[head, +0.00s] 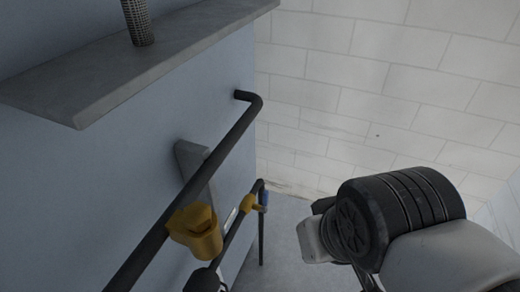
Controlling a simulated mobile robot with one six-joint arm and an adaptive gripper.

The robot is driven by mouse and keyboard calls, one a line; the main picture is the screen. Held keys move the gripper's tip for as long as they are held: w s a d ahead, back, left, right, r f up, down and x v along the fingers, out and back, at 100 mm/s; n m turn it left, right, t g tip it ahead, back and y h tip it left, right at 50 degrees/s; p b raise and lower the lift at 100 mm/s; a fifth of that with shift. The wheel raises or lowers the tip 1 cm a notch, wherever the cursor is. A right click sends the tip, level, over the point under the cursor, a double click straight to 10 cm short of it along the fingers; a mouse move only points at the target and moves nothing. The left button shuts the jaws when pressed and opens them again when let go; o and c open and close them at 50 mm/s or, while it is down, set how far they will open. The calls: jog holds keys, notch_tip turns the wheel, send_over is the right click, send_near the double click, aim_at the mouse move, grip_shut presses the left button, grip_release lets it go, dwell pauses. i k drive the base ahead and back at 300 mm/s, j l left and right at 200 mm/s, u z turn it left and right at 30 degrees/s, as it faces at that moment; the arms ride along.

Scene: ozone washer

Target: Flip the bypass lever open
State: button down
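A dark pipe runs diagonally along the blue-grey panel, with a yellow valve fitting (195,231) on it at the lower middle. A smaller yellow handle (252,204) with a blue part beside it sits on a second, lower dark pipe. I cannot tell which of these is the bypass lever. The end of my arm is at the lower right, and my gripper (316,241) shows only in part there, right of both fittings and apart from them. Its fingers are mostly hidden by the wrist or cut off, so its opening is unclear.
A grey ledge (140,62) with a mesh-covered hose (138,22) juts out above the pipes. A grey bracket (193,168) stands behind the upper pipe. A white tiled wall (350,85) closes the back. Grey floor shows between the panel and my arm.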

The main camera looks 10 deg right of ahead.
aim_at(264, 210)
jog(key=i+l, duration=0.1)
jog(key=i, duration=0.35)
jog(key=i+l+u, duration=0.1)
jog(key=i, duration=0.35)
